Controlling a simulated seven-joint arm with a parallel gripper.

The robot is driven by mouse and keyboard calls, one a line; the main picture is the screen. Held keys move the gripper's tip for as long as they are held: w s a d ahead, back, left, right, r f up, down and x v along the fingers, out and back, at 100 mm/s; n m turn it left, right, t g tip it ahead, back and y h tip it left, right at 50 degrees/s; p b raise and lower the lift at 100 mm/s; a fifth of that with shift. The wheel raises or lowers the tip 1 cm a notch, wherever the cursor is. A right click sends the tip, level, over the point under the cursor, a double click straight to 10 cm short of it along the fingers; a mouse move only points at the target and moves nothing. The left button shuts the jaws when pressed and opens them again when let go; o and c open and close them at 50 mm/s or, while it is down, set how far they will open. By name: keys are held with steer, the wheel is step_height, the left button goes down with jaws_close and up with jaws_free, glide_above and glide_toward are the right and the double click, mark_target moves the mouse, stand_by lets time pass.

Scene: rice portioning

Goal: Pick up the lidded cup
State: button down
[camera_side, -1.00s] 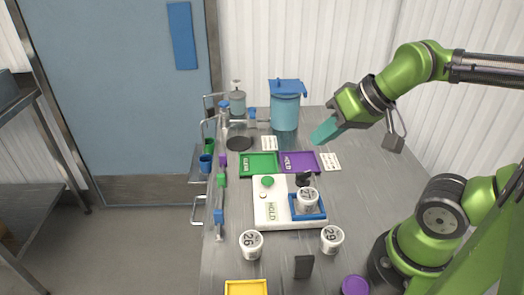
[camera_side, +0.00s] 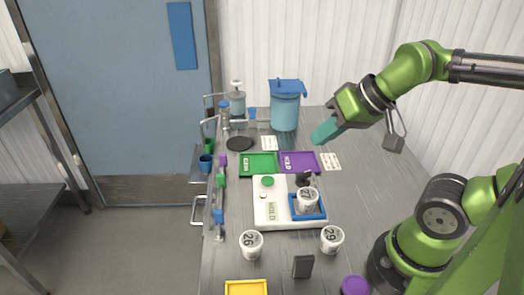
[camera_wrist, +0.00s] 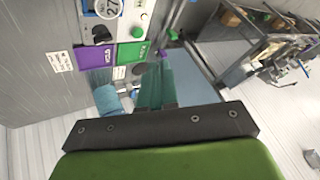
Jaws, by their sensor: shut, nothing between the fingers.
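My gripper (camera_side: 316,139) is shut and empty, with its teal fingers in the air at the right of the blue-lidded container, above the bench. The shut fingers also show in the wrist view (camera_wrist: 156,72). A white numbered cup (camera_side: 307,200) stands upright in a blue tray (camera_side: 318,217) on the white device; it shows at the top of the wrist view (camera_wrist: 108,8). Cup 26 (camera_side: 251,245) stands at the front left of the device, and cup 29 (camera_side: 332,239) at its front right. I cannot tell which cup has a lid. My gripper is apart from all of them.
Green (camera_side: 259,163) and purple (camera_side: 300,162) trays lie behind the white device (camera_side: 265,212). The blue-lidded container (camera_side: 285,108) stands at the back. A rail runs along the left edge. A yellow tray (camera_side: 247,287), dark block (camera_side: 303,267) and purple round thing (camera_side: 355,286) are at the front.

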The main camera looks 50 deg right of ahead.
stand_by(0.3)
steer(key=shift+c, duration=1.6)
jaws_free()
